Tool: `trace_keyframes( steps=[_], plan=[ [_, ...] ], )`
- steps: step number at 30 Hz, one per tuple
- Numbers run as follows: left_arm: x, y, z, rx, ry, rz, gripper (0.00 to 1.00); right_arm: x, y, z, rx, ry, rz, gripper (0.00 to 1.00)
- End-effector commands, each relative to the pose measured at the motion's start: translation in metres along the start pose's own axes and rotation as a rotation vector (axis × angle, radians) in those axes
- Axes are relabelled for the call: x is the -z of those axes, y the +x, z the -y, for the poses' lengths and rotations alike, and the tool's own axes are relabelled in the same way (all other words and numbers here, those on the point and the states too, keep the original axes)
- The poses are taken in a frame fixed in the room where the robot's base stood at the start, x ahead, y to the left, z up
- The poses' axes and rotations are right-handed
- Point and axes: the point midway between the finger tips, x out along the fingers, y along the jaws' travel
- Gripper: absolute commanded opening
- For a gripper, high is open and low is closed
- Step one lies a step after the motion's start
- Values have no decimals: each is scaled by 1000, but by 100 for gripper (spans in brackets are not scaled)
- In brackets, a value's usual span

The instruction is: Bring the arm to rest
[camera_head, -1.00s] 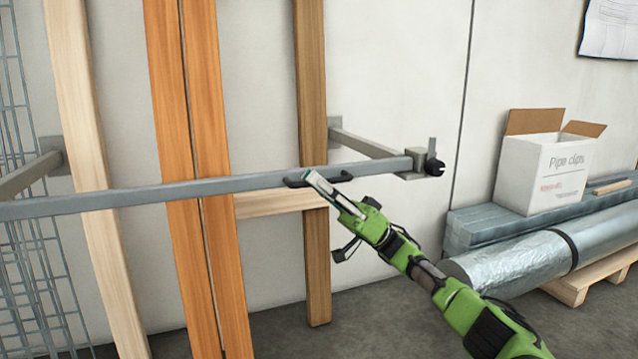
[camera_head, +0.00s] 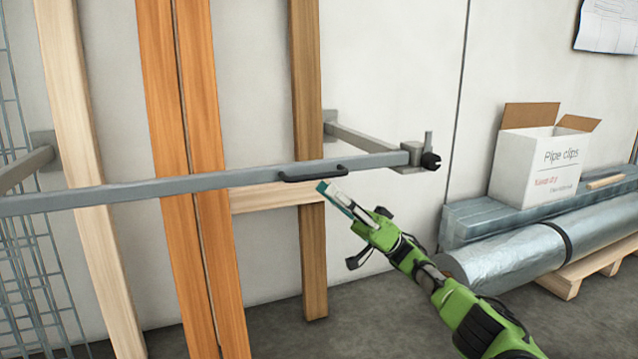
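My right arm comes in green from the lower right. My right gripper (camera_head: 338,197) is just below and to the right of the black handle (camera_head: 312,173) on the grey metal bar (camera_head: 150,190). Its light, teal-tipped finger shows edge-on, and I cannot tell whether the fingers are open or shut. A small gap shows between it and the handle. My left gripper is not in view.
Orange boards (camera_head: 190,150) and paler timbers (camera_head: 75,150) lean on the wall behind the bar. At the right, a white pipe clips box (camera_head: 537,165) stands on grey profiles, beside a silver foil-wrapped roll (camera_head: 530,250) over a wooden pallet (camera_head: 585,272). Bare floor shows below.

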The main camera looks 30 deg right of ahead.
Motion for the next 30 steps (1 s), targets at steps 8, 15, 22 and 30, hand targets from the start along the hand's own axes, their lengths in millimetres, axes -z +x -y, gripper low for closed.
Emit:
trace_keyframes(
  steps=[8, 15, 22, 30],
  plan=[
    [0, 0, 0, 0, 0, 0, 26, 0, -13, 1, 5, 0, 0, 26],
    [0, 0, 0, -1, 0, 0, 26, 0, -13, 2, 6, 0, 0, 26],
    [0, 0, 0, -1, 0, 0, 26, 0, -12, 2, 6, 0, 1, 26],
    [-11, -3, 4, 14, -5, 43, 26, -69, 23, 11, 61, -16, -10, 26]
  ],
)
